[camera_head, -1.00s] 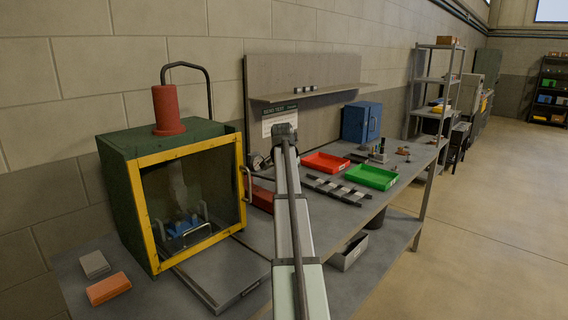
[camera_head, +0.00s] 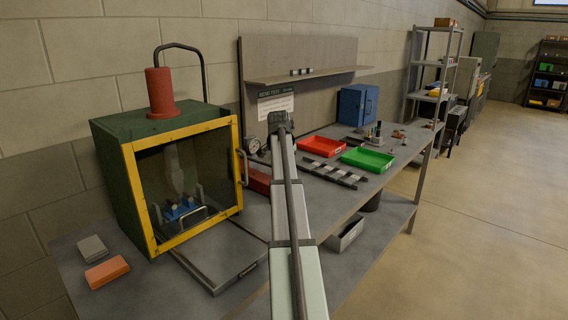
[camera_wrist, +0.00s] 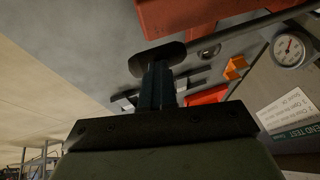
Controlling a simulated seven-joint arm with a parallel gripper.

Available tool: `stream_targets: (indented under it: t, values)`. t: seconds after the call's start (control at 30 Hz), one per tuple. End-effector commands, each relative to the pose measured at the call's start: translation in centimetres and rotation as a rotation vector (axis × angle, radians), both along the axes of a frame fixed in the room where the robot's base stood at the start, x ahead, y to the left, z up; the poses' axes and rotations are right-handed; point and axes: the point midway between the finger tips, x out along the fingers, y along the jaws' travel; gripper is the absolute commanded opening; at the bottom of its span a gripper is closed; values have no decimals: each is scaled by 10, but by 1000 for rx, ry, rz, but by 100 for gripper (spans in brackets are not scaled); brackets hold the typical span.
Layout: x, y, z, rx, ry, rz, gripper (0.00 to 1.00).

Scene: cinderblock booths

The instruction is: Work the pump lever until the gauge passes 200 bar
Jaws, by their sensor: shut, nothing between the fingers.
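The pump's red body (camera_head: 257,180) sits on the bench right of the yellow-framed booth, partly hidden by my arm. It also shows at the top of the wrist view (camera_wrist: 200,12). The round white gauge (camera_wrist: 289,49) has a red needle; its value is too small to read. In the head view the gauge (camera_head: 253,145) stands behind the pump. The lever (camera_wrist: 240,29) is a grey rod with a dark rounded grip (camera_wrist: 150,57). My gripper (camera_wrist: 158,70) is shut and empty, its fingertips overlapping the grip in view. I cannot tell whether they touch it.
The green booth (camera_head: 115,180) with a clear front stands left. A red tray (camera_head: 322,146), a green tray (camera_head: 368,159) and a slotted rail (camera_head: 335,174) lie right of my arm. A blue cabinet (camera_head: 358,105) stands behind them. A shelf (camera_head: 305,75) hangs on the back panel.

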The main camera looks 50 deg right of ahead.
Motion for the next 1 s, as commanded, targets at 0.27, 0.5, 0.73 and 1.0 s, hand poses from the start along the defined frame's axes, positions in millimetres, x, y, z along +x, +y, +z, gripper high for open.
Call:
stream_targets:
  t: [0.27, 0.5, 0.73, 1.0]
  values:
    - [-5, 14, 49, -8, -5, -1, 0]
    - [-16, 30, 90, -9, -8, 1, 0]
    - [-24, 41, 116, -9, -8, 1, 0]
    - [-27, 45, 126, -9, -8, 2, 0]
